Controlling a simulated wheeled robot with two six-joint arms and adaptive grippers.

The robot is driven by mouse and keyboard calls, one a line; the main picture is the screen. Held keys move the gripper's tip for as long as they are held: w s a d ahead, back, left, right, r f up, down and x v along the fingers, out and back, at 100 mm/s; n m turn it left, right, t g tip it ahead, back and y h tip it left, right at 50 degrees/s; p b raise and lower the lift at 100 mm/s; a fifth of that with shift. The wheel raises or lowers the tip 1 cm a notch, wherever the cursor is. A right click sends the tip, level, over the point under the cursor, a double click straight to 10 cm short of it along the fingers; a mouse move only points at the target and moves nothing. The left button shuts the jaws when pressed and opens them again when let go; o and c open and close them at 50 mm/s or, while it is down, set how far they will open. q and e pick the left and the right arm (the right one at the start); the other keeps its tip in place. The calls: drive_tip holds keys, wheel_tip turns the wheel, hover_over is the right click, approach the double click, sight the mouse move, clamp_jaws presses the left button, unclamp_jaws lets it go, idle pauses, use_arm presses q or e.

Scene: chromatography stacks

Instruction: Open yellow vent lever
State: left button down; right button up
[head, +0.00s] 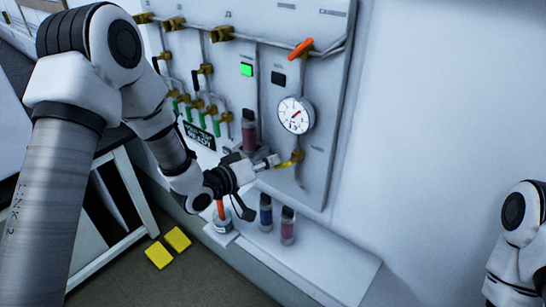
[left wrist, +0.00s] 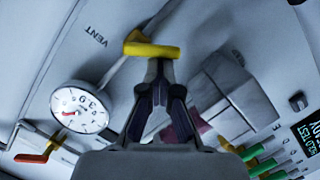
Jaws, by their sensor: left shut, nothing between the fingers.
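The yellow vent lever (head: 291,161) sits low on the white wall panel, below the round gauge. In the left wrist view the yellow lever (left wrist: 152,50) lies crosswise just beyond the fingertips, near the word VENT. My left gripper (head: 272,160) is shut and empty, with its tips at the lever. In the left wrist view the tips of my left gripper (left wrist: 160,68) come together right beneath the lever; I cannot tell whether they touch it. My right gripper is out of view; only part of the right arm shows at the right edge.
The gauge (head: 296,115) and an orange lever (head: 301,48) are above on the panel. A dark-capped column (head: 249,132) stands left of the lever. Two capped bottles (head: 266,212) (head: 288,226) stand on the white shelf (head: 340,268), whose right part is clear.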

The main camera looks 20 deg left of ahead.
use_arm(q)
drive_tip(key=f+n+b, duration=0.1)
drive_tip(key=n, duration=0.1)
drive_tip(key=f+n+h, duration=0.1)
drive_tip(key=n, duration=0.1)
drive_tip(key=shift+d+n+b, duration=0.2)
drive_tip(key=shift+n+b, duration=0.15)
drive_tip(key=shift+n, duration=0.05)
drive_tip(key=n, duration=0.1)
drive_tip(key=f+n+h+b, duration=0.1)
drive_tip(key=n, duration=0.1)
drive_tip(key=shift+s+d+t, duration=0.2)
drive_tip(key=shift+d+t, duration=0.2)
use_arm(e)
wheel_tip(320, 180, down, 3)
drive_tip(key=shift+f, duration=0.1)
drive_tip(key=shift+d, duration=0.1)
